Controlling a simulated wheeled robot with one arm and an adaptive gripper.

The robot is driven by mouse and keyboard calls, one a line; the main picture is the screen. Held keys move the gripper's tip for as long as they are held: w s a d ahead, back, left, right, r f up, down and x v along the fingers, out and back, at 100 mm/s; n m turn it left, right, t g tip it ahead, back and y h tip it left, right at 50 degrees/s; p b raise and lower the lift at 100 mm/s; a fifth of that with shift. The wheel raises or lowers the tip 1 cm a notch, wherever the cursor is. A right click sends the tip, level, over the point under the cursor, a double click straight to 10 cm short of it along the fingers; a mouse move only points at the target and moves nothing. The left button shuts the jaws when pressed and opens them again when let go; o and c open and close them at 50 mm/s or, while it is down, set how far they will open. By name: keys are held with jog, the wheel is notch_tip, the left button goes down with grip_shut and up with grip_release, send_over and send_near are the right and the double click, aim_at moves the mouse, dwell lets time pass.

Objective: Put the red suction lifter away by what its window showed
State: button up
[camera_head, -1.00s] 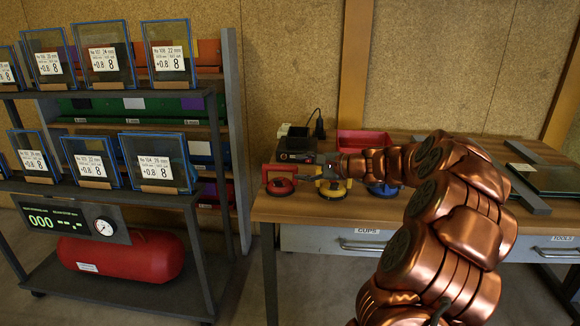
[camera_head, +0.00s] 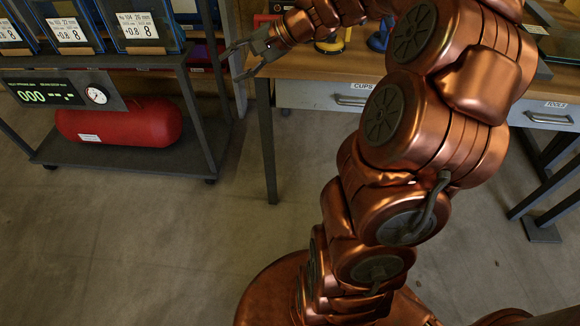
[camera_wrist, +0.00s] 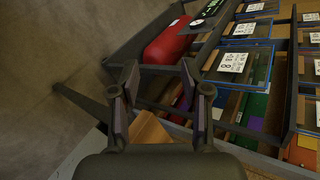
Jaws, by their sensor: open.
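A bit of red (camera_head: 264,19) shows at the table's left end, just behind my wrist; it looks like part of the red suction lifter, mostly hidden. My gripper (camera_head: 236,64) is open and empty, off the table's left edge and pointing left toward the cart. In the wrist view its two fingers (camera_wrist: 160,85) are spread with nothing held between them. The yellow lifter (camera_head: 330,46) and the blue lifter (camera_head: 378,41) stand on the table, partly cut off or covered by my arm. No lifter window can be read.
The dark cart (camera_head: 120,158) stands left, with a red cylinder (camera_head: 120,124), a gauge (camera_head: 96,95) and a display. Labelled glass panes (camera_head: 70,28) stand above. The wrist view shows shelves with coloured bins (camera_wrist: 258,103). The table has a CUPS drawer (camera_head: 318,95). Floor between is clear.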

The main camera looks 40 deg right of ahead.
jog(key=s+a+f+n+g+h, duration=0.1)
jog(key=s+a+f+n+g, duration=0.2)
jog(key=s+a, duration=0.4)
jog(key=s+a+f+n+g+h, duration=0.1)
jog(key=s+a+f+n+g, duration=0.25)
jog(key=s+a, duration=0.35)
jog(key=s+d+f+n+g+h, duration=0.1)
jog(key=s+d+n+h, duration=0.1)
jog(key=s, duration=0.7)
jog(key=s+d+f+n+g+h, duration=0.2)
jog(key=s+d+n+h, duration=0.1)
jog(key=s, duration=0.6)
jog(key=shift+s+d+f+n+h, duration=0.15)
jog(key=shift+n+h, duration=0.2)
jog(key=shift+h, duration=0.35)
